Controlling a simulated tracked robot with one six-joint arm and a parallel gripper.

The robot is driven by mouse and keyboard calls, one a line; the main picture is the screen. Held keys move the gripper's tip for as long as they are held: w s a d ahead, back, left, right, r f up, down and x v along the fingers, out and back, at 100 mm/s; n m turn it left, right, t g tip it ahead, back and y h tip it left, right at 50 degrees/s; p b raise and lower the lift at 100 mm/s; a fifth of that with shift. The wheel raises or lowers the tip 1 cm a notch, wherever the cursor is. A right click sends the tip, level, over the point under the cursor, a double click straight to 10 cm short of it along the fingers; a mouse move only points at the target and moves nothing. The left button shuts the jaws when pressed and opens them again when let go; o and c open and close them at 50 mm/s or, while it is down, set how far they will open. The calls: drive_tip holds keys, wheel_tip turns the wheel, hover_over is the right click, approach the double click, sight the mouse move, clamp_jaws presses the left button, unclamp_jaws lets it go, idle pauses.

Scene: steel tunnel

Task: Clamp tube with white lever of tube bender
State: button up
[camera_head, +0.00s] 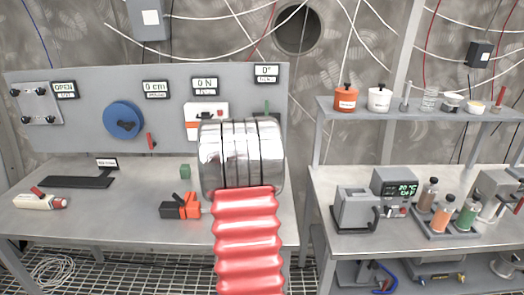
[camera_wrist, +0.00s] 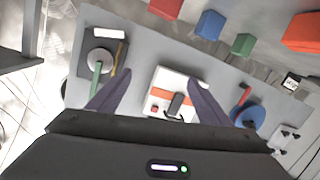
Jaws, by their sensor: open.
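In the wrist view, a dark plate (camera_wrist: 88,46) with a round grey disc (camera_wrist: 99,61), a green lever (camera_wrist: 95,82) and a thin tan bar (camera_wrist: 119,54) sits at the left of the panel. It looks like the tube bender. In the head view, a bit of green (camera_head: 267,106) shows under the 0° display (camera_head: 266,73); my arm hides the rest. My gripper (camera_wrist: 160,76) is open and empty, its fingers either side of a white and orange box (camera_wrist: 172,93), right of the plate.
The panel (camera_head: 85,105) also carries a blue wheel (camera_head: 123,120) with a red handle. On the bench lie a green cube (camera_head: 185,171), a dark and orange tool (camera_head: 182,208) and a white and red tool (camera_head: 40,201). A second bench (camera_head: 420,245) with instruments stands right.

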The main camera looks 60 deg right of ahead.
drive_tip(key=s+d+f+m+g+h, duration=0.1)
drive_tip(key=s+d+f+h, duration=0.1)
drive_tip(key=s+d, duration=0.6)
drive_tip(key=shift+f+h, duration=0.3)
drive_tip(key=shift+f, duration=0.6)
drive_tip(key=shift+d, duration=0.2)
drive_tip(key=shift+x, duration=6.8)
drive_tip(key=shift+c, duration=0.5)
drive_tip(key=shift+s+f, duration=0.1)
drive_tip(key=c, duration=0.9)
